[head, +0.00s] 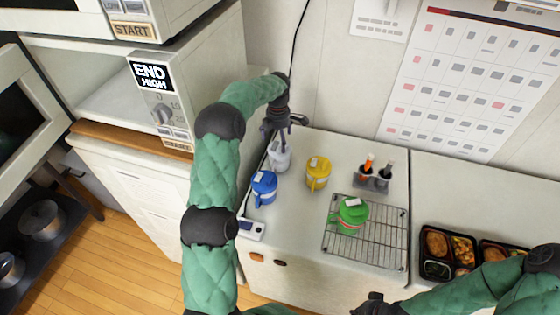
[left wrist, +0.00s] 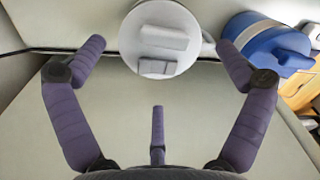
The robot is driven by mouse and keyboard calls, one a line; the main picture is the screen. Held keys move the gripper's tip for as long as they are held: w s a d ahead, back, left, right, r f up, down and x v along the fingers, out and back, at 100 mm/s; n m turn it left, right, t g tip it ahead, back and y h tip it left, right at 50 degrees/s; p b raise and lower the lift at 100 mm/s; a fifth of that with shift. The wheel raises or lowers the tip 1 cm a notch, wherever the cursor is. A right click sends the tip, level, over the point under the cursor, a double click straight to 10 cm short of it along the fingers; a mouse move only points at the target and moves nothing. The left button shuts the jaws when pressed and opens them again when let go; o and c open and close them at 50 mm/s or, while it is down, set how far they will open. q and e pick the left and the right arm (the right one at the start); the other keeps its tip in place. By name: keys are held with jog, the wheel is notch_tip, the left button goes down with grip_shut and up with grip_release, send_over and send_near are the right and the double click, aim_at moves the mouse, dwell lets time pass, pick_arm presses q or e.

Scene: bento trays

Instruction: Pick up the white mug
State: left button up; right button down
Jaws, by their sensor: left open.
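The white mug (head: 279,156) stands near the back left of the counter, partly hidden from above by my left gripper (head: 276,124). In the left wrist view the white mug (left wrist: 160,38) shows its round top with light blocks on it, at the upper middle, beyond and between the spread fingers. My left gripper (left wrist: 159,50) is open and empty, with the fingers apart from the mug. My right arm comes in from the lower right; its dark end (head: 375,303) is at the bottom edge, and its fingers are not clear.
A blue mug (head: 263,187) stands close in front of the white mug. A yellow mug (head: 318,173) is to the right. A green mug (head: 352,214) sits on a wire rack (head: 336,254). Two bottles (head: 376,173) and bento trays (head: 426,233) are farther right. An open microwave (head: 161,105) is left.

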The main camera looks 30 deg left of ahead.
aim_at(279, 155)
pick_arm(q)
notch_tip(279, 155, down, 9)
jog(key=shift+s+d+f+b, duration=0.1)
jog(key=shift+s+d+b, duration=0.05)
jog(key=shift+b, duration=0.25)
jog(key=shift+c, duration=0.3)
jog(key=c, duration=1.4)
